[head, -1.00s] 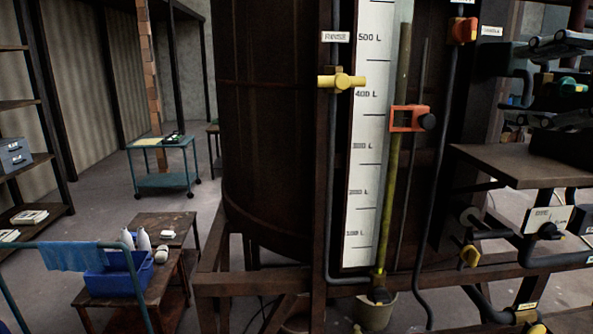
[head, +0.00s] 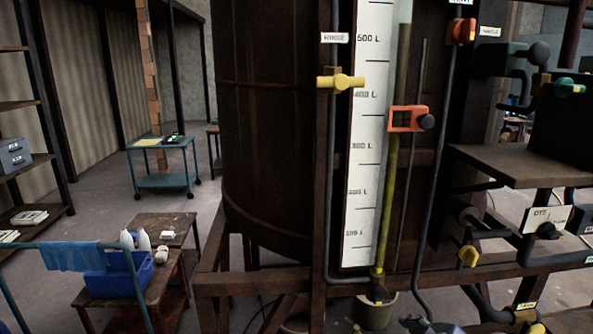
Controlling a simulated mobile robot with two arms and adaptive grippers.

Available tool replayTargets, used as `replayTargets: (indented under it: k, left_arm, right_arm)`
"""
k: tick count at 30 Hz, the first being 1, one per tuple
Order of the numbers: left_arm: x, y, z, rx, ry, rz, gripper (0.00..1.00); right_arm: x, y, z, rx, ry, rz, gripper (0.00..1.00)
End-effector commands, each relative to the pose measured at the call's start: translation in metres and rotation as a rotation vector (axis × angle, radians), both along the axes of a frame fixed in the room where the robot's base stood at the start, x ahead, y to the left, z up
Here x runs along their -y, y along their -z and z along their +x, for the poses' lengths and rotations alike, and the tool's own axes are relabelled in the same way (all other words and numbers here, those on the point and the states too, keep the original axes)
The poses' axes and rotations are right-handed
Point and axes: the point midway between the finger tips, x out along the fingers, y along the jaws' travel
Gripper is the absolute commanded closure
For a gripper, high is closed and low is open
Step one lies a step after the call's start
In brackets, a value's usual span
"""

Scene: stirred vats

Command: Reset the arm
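The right arm that was at the upper right no longer shows there. A small dark grey shape (head: 440,328) is cut off by the bottom edge, right of the bucket; it may be the tip of my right gripper, but too little shows to tell whether it is open or shut. My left gripper is not in view. Nothing held can be seen.
A large brown vat (head: 268,130) stands in the middle, beside a white litre scale (head: 366,150) with an orange slider (head: 406,119). A yellow valve (head: 340,82) is on the rinse pipe. A brown shelf (head: 525,165) juts out at right. A bucket (head: 374,314) stands below.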

Motion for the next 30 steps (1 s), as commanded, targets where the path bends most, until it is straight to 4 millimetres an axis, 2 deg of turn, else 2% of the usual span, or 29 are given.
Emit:
replayTargets:
  k: [1, 3, 9, 15, 23, 30]
  left_arm:
    - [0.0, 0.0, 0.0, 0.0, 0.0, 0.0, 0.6]
    - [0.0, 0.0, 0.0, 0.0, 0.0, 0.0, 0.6]
    - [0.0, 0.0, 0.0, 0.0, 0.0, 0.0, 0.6]
    - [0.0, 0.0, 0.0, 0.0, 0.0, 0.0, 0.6]
    - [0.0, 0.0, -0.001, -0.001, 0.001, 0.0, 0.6]
    - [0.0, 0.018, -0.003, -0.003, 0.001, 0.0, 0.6]
  right_arm:
    - [-0.003, 0.026, -0.016, -0.053, 0.034, 0.034, 0.45]
    - [-0.005, 0.054, -0.037, -0.113, 0.091, 0.072, 0.45]
    - [-0.005, 0.125, -0.108, -0.285, 0.276, 0.159, 0.45]
    - [0.0, 0.168, -0.171, -0.412, 0.44, 0.199, 0.45]
    - [0.007, 0.198, -0.238, -0.533, 0.607, 0.208, 0.45]
    - [0.006, 0.278, -0.223, -0.554, 0.605, 0.196, 0.45]
